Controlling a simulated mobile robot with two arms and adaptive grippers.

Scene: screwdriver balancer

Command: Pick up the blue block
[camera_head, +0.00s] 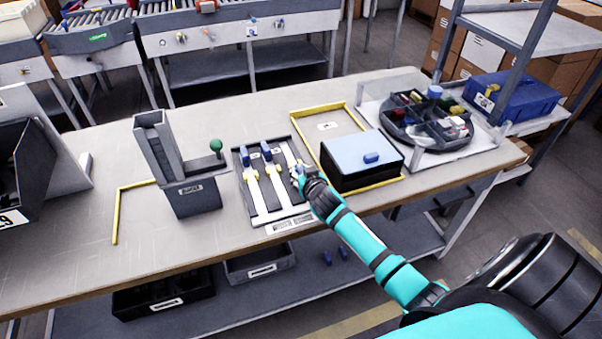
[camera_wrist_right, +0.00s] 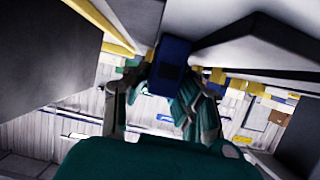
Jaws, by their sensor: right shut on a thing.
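My right gripper (camera_head: 299,174) is at the right side of a dark tray (camera_head: 240,186) on the workbench. In the right wrist view a dark blue block (camera_wrist_right: 172,66) sits between the fingers of my right gripper (camera_wrist_right: 165,92), which is shut on it. In the head view the gripper hides most of this block. Two other blue blocks, a left one (camera_head: 245,156) and a right one (camera_head: 266,150), stand at the far ends of white strips in the tray. My left gripper is in neither view.
Right of the tray stands a black box with a light blue lid (camera_head: 350,148) and a blue knob. Beyond it is a round divided organizer (camera_head: 425,122). A grey holder with a green knob (camera_head: 215,146) stands on the left. The bench's left part (camera_head: 80,225) is mostly clear.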

